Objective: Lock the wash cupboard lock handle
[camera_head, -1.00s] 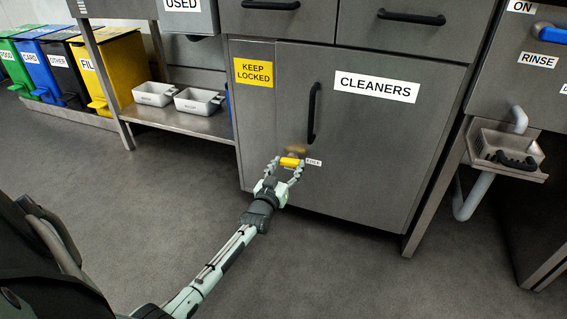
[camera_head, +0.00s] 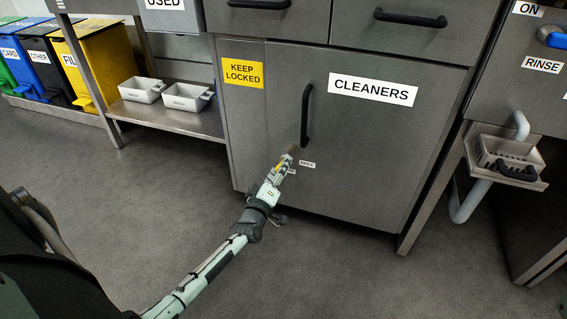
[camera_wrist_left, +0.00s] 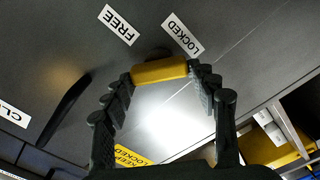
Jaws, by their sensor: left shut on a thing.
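The yellow lock handle (camera_wrist_left: 160,71) sits low on the dark grey cupboard door. My left gripper (camera_wrist_left: 160,74) is shut on it, with one finger at each end of the bar. The handle's right end is near the LOCKED label (camera_wrist_left: 182,35) in the wrist view, and the FREE label (camera_wrist_left: 118,26) is up and left of it. In the head view the left gripper (camera_head: 284,165) mostly hides the handle, which appears steeply tilted. The wash cupboard (camera_head: 355,145) is closed. My right gripper is not in view.
A black door handle (camera_head: 306,115) stands upright just above my gripper. A yellow KEEP LOCKED sign (camera_head: 242,71) is up and left. At right a grey basket (camera_head: 508,157) sits on a ledge. Two trays lie on a low shelf (camera_head: 175,118) at left. The floor in front is clear.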

